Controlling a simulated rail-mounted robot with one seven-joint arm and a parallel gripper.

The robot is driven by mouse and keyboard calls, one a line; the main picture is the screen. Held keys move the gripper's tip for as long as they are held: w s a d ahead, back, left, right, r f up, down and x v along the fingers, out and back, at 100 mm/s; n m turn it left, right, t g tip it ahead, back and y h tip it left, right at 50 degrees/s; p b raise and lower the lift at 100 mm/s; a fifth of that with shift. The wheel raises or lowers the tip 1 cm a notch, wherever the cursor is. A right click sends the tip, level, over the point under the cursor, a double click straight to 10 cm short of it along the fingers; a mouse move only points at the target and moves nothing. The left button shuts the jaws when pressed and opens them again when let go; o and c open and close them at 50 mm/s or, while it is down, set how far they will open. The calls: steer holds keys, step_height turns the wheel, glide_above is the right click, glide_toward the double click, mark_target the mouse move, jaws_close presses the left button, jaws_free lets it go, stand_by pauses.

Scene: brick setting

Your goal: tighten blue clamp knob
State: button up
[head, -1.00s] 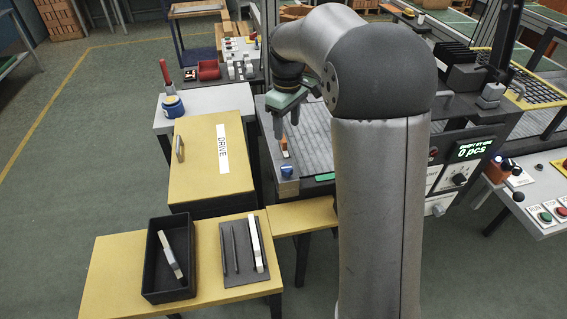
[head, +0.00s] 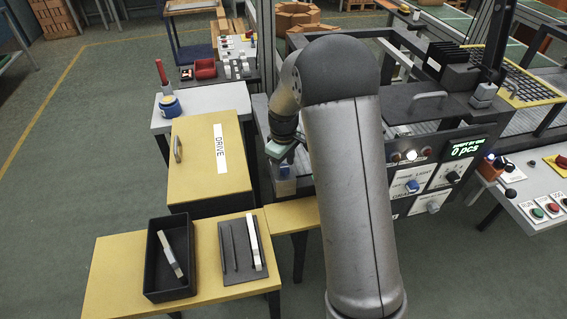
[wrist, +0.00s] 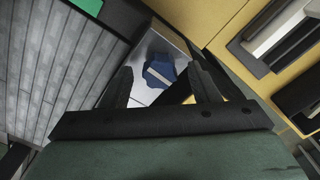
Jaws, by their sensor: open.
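The blue clamp knob (wrist: 158,73) shows in the wrist view as a lobed blue knob with a pale stripe across it, on a light metal plate. My gripper (wrist: 158,71) is open, with one dark finger on each side of the knob in that picture. I cannot tell how far the fingertips are above it or whether they touch it. In the head view my gripper (head: 283,163) points down at the near left corner of the machine, and the knob is mostly hidden by it.
A grey ribbed bed (wrist: 55,60) lies left of the knob in the wrist view. A yellow DRIVE cabinet (head: 195,150) stands close to the left in the head view. The front panel (head: 430,175) has another blue knob (head: 411,187). A black bin (head: 160,270) sits on the yellow table.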

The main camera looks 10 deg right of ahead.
steer(key=c, duration=1)
